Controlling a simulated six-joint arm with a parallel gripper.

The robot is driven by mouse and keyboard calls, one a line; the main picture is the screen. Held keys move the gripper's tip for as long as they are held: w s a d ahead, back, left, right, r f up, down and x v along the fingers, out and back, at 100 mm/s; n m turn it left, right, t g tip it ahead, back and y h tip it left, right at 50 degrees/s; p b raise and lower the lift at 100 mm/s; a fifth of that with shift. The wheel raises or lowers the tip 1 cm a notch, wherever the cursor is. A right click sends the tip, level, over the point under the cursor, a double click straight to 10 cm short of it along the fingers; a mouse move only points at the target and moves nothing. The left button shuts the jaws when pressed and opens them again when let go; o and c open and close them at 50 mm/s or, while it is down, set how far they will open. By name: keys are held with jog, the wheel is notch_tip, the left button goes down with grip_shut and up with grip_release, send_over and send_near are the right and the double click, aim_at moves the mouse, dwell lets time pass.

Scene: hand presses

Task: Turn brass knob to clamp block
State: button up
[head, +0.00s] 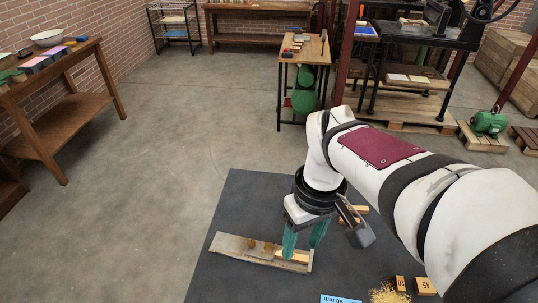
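A long grey-brown board (232,246) lies on the dark mat below my gripper. Two small brownish-gold pieces stand on its middle; the brass knob (268,247) may be one of them, but they are too small to tell apart surely. A pale wooden block (293,257) lies along the right part of the board. My gripper (304,248) points down over the board's right end, its two green fingers apart with a gap between them. The left finger partly covers the board and block. I cannot tell whether the fingers touch anything.
Two small marked wooden blocks (400,284), a pile of yellow bits (388,296) and a blue label (340,299) lie at the front. A wooden bench (55,125) stands at far left; open concrete floor lies between.

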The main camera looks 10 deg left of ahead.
jog(key=w+a+f+n, duration=0.2)
jog(key=w+a+n, duration=0.3)
jog(key=w, duration=0.1)
jog(key=n, duration=0.7)
send_near(251, 242)
jog(key=shift+h, duration=0.4)
jog(key=f, duration=0.8)
jog(key=shift+s+a+f, duration=0.1)
jog(key=shift+a+f, duration=0.05)
jog(key=shift+a, duration=0.15)
grip_shut()
